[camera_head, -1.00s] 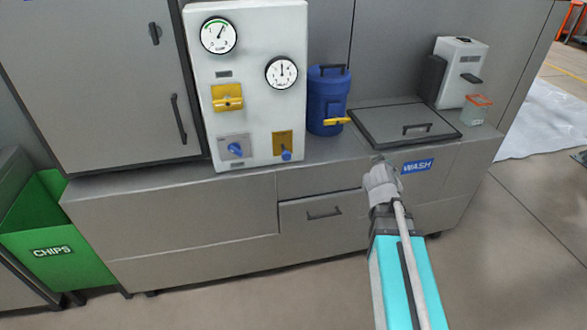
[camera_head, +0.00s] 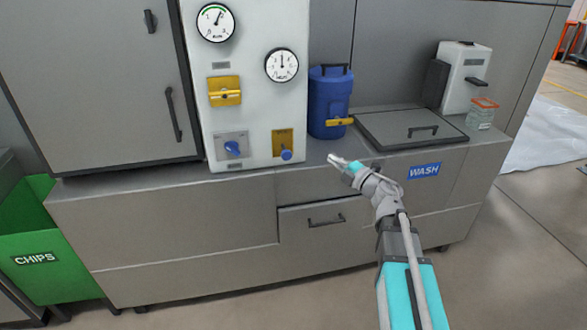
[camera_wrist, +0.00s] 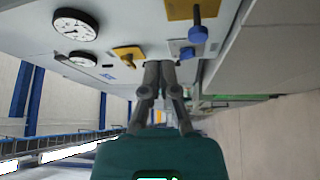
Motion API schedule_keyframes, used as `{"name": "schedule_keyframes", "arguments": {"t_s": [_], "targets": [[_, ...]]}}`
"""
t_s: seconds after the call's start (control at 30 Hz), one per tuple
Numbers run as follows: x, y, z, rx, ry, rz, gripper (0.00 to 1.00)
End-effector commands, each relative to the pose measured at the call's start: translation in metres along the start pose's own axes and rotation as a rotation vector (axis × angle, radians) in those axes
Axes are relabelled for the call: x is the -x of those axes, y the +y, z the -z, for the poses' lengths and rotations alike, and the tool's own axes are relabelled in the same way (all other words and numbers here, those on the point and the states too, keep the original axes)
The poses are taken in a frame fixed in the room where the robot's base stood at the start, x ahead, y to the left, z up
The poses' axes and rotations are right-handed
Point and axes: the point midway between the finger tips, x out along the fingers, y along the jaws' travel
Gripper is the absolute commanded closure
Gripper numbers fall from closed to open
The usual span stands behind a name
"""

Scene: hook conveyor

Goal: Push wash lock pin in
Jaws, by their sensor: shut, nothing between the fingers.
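The white panel (camera_head: 258,110) carries two blue-knobbed pins low on its face. One blue knob (camera_head: 286,154) stands out from a yellow plate at right, and it also shows in the wrist view (camera_wrist: 198,34). The other blue knob (camera_head: 232,148) sits on a grey plate at left, also in the wrist view (camera_wrist: 187,53). I cannot read which one is the wash lock pin. My gripper (camera_head: 333,159) is shut and empty, right of the right-hand knob and apart from it. In the wrist view its closed fingertips (camera_wrist: 159,66) point toward the panel.
A yellow handle (camera_head: 225,91) and two dials sit above on the panel. A blue canister (camera_head: 329,97) with a yellow tap (camera_head: 340,121) stands close behind my gripper. The grey lid (camera_head: 395,134) lies closed at right above the blue WASH label (camera_head: 424,170).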

Motion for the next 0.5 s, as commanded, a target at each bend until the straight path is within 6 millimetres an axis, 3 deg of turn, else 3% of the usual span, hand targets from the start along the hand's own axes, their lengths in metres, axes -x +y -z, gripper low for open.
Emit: {"name": "schedule_keyframes", "arguments": {"t_s": [0.03, 0.2, 0.5], "targets": [[0.001, -0.013, 0.006, 0.019, 0.052, 0.024, 1.00], [0.005, -0.037, 0.026, 0.067, 0.196, 0.096, 1.00], [0.009, -0.048, 0.037, 0.087, 0.272, 0.137, 1.00]]}}
